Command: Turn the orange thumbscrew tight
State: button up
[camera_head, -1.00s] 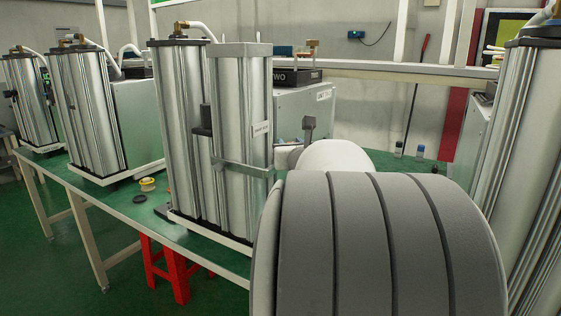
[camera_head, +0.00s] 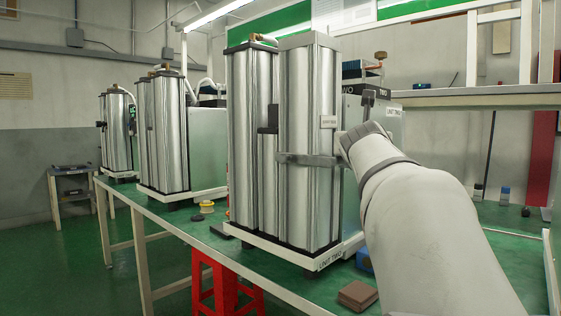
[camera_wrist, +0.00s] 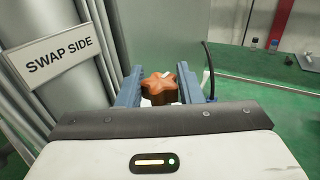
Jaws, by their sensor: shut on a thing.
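The orange thumbscrew (camera_wrist: 160,88), a star-shaped knob, sits between the two blue fingers of my gripper (camera_wrist: 159,72) in the wrist view. The fingers are shut on it from both sides. In the head view my gripper is at the right side of the tall silver columns (camera_head: 309,210), by the grey clamp band (camera_head: 305,159). My arm hides the thumbscrew there. A "SWAP SIDE" label (camera_wrist: 60,57) is on the column left of the gripper in the wrist view.
The columns stand on a white base marked "UNIT TWO" (camera_head: 333,257) on a green table. A brown block (camera_head: 357,294) lies in front. More column units (camera_head: 160,135) stand to the left. A red stool (camera_head: 226,292) is below. A black cable (camera_wrist: 207,62) hangs right of the fingers.

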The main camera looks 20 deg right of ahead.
jog(key=shift+f+b, duration=0.3)
jog(key=shift+b, duration=0.5)
jog(key=shift+s+r+m+h, duration=0.15)
jog(key=shift+r+m+h, duration=0.15)
jog(key=shift+h, duration=0.1)
jog(key=o, duration=1)
jog(key=shift+r, duration=0.1)
jog(key=shift+s+a, duration=0.15)
jog(key=shift+s, duration=0.05)
jog(key=shift+p+v, duration=0.6)
jog(key=shift+v, duration=3.1)
jog(key=shift+r, duration=0.1)
